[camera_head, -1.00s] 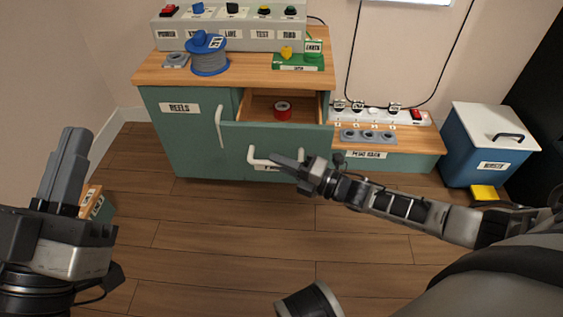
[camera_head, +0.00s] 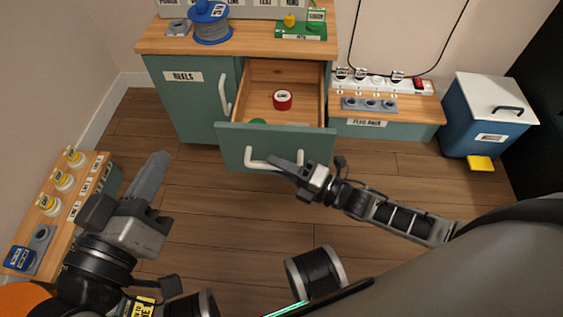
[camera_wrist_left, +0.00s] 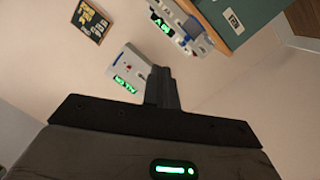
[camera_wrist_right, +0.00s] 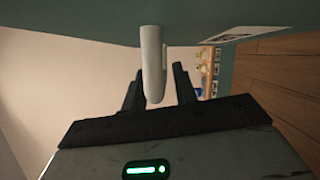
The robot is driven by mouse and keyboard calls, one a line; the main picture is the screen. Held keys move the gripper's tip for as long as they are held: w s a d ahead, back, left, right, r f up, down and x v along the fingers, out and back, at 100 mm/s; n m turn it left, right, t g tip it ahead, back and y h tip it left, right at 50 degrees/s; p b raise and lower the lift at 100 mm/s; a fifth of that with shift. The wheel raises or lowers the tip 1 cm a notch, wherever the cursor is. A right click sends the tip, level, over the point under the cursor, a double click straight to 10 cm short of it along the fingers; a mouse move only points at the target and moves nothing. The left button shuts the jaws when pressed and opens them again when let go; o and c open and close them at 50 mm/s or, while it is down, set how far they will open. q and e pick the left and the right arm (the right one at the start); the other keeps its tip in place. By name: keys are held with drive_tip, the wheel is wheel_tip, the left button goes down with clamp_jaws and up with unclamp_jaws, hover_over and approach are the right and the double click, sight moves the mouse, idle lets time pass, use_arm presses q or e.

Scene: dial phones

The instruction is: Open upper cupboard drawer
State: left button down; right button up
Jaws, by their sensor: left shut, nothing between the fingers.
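The upper drawer (camera_head: 232,141) of the green cupboard (camera_head: 192,110) is pulled well out. A red tape roll (camera_head: 282,100) lies inside, and part of a green thing (camera_head: 258,121) shows behind its front panel. The drawer's white handle (camera_head: 258,162) is at my right gripper (camera_head: 285,167). My left gripper (camera_head: 152,172) is shut and empty, out over the floor left of the drawer. Its closed fingers show in the left wrist view (camera_wrist_left: 162,88).
A blue reel (camera_head: 210,25) and a green block (camera_head: 301,30) stand on the cupboard top. The REELS door has a white vertical handle (camera_head: 224,92). A low wooden-topped unit (camera_head: 88,177) stands near my left arm. A blue bin (camera_head: 485,115) is at right. Floor between is clear.

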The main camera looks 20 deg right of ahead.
drive_tip(key=shift+s, duration=0.1)
idle(0.4)
drive_tip(key=shift+s+d, duration=0.25)
use_arm(q)
drive_tip(key=shift+s+a+f+m+g+y+p, duration=0.2)
drive_tip(key=shift+f+m+g+y+p, duration=0.4)
drive_tip(key=shift+p, duration=0.8)
use_arm(e)
drive_tip(key=v, duration=1.5)
use_arm(q)
drive_tip(key=shift+w, duration=0.1)
